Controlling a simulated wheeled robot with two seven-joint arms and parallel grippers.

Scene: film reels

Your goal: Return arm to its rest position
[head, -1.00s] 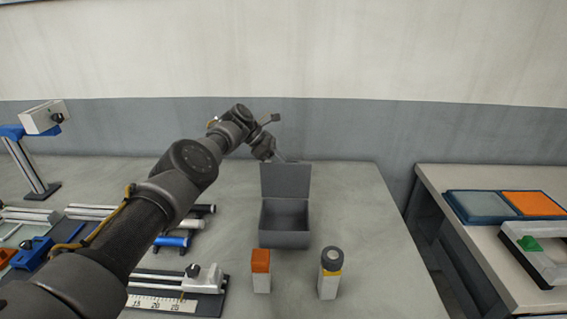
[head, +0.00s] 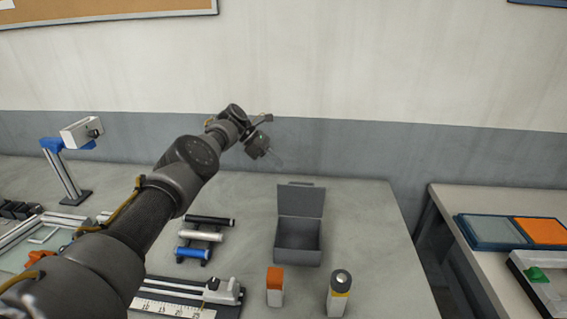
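My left arm reaches in from the lower left across the grey table (head: 385,240). My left gripper (head: 273,158) is in the air near the back edge of the table, above and behind the grey box. Its fingers are small and blurred, so I cannot tell whether they are open or shut; no held thing shows. The grey box (head: 299,241) stands on the table with its lid up and its inside looks empty. My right gripper is out of view.
An orange-topped block (head: 275,288) and a grey-topped cylinder (head: 339,294) stand in front of the box. A rack of rollers (head: 202,238), a ruler device (head: 190,300) and a blue-and-white stand (head: 70,160) are to the left. A side table (head: 480,197) holds blue and orange trays.

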